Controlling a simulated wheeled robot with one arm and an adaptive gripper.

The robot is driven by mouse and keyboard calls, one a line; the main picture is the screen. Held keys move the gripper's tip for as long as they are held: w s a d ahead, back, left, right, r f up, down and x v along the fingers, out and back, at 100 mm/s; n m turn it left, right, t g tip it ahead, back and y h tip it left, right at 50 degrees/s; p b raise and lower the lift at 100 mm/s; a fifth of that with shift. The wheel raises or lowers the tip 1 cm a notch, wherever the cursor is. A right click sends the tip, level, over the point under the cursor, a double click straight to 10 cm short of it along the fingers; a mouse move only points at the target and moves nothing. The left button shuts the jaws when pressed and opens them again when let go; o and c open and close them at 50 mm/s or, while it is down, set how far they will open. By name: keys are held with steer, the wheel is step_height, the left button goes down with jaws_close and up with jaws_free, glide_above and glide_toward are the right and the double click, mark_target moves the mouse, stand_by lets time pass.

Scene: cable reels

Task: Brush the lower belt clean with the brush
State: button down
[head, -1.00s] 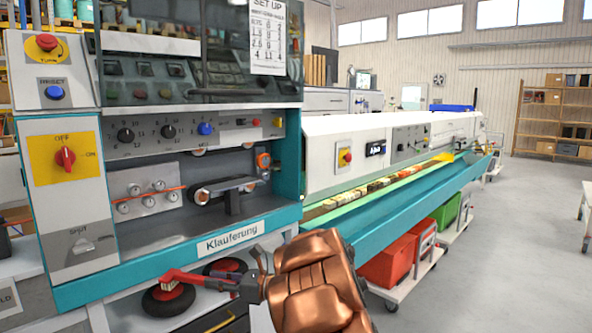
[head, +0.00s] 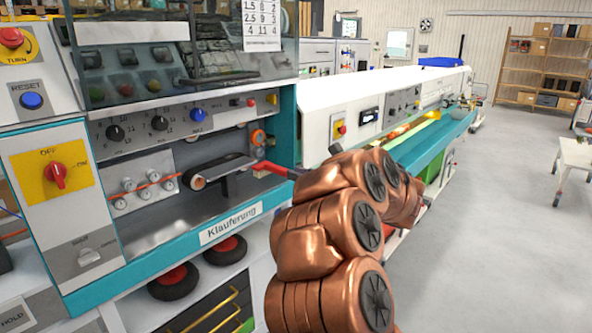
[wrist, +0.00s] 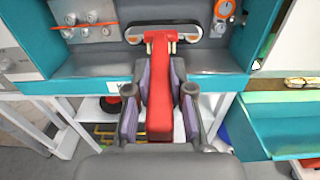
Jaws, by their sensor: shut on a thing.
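The red brush (wrist: 159,95) is held lengthwise between the purple-padded fingers of my gripper (wrist: 161,80). Its head points away from me, toward the machine. In the head view the brush (head: 268,168) reaches into the machine's bay at the right end of the lower belt. The lower belt (head: 222,168) is a short dark loop on rollers, under the knob panel. In the wrist view the brush head overlaps the belt (wrist: 190,30); I cannot tell whether the bristles touch it. My copper arm hides most of the gripper in the head view.
The machine's teal front edge, with a "Klauferung" label (head: 230,230), runs below the bay. An orange-ringed dial (wrist: 225,9) sits right of the belt. Black wheels with red hubs (head: 174,282) lie underneath. A long teal trough (head: 435,140) extends right, with free floor beyond.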

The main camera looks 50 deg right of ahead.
mark_target(262, 163)
steer(key=shift+w+d+r+p, duration=0.15)
steer(key=shift+w+p, duration=0.7)
steer(key=shift+w, duration=0.55)
steer(key=w+p, duration=0.3)
steer(key=w, duration=0.2)
steer(key=shift+w, duration=0.3)
steer(key=w+p, duration=0.3)
steer(key=w, duration=0.1)
steer(key=shift+w+p, duration=0.3)
steer(key=shift+p, duration=0.1)
steer(key=shift+w+d+f+b, duration=0.1)
steer(key=shift+w+f+b, duration=0.15)
steer(key=shift+w, duration=0.15)
steer(key=shift+w+f+b, duration=0.1)
steer(key=shift+w+b, duration=0.15)
steer(key=shift+w, duration=0.1)
steer(key=w+b, duration=0.4)
steer(key=w, duration=0.5)
steer(key=shift+r, duration=0.2)
steer(key=shift+d, duration=0.1)
steer(key=shift+f+b, duration=1.15)
steer(key=shift+b, duration=0.8)
